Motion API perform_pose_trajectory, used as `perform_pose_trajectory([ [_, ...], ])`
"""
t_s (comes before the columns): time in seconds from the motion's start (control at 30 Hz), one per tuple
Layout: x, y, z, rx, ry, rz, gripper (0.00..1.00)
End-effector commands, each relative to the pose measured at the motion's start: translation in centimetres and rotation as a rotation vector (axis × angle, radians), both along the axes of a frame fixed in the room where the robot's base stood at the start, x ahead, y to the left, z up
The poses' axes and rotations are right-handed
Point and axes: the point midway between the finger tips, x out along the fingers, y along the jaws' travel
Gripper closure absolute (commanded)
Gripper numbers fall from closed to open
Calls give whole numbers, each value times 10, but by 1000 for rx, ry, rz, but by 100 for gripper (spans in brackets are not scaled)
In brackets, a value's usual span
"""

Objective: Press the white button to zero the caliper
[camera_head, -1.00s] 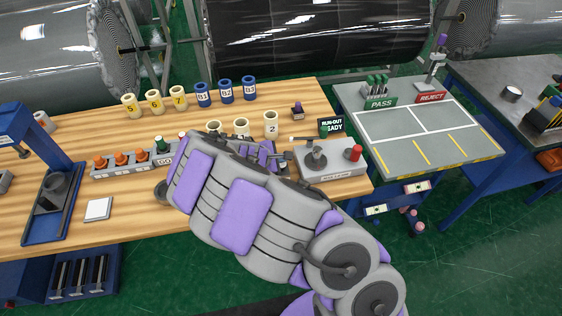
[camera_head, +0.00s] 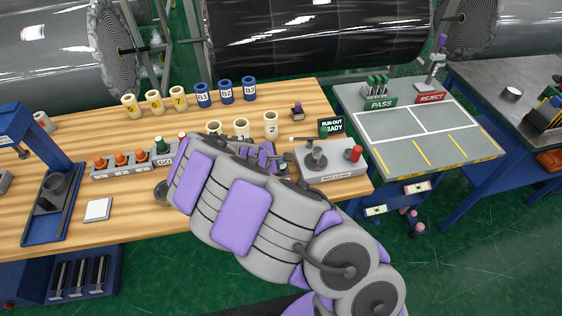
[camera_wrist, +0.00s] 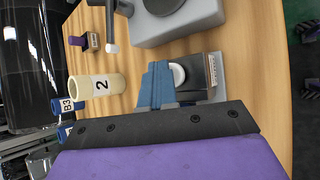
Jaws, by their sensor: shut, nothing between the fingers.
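In the wrist view, my gripper (camera_wrist: 157,84) is shut and empty, its blue fingers pressed together. The white button (camera_wrist: 179,75) shows as a pale round piece just right of the fingertips, partly covered by them. It sits on a small grey device (camera_wrist: 198,77) with a labelled edge; I take this to be the caliper unit, but its jaws are not visible. I cannot tell whether the fingertips touch the button. In the head view, my arm hides most of this device and the button.
A run-out gauge (camera_head: 331,166) with a red knob (camera_head: 355,153) stands close by. Cream ring "2" (camera_wrist: 97,86) stands beside my fingers on the wooden bench (camera_head: 130,220). A rack with orange plugs (camera_head: 119,160) is left.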

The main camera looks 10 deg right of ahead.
Motion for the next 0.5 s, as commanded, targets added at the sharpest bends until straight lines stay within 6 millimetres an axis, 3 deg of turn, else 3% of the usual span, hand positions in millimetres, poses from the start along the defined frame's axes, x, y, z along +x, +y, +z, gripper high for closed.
perform_pose_trajectory([
  [0.5, 0, 0, 25, 0, 0, 0, 100],
])
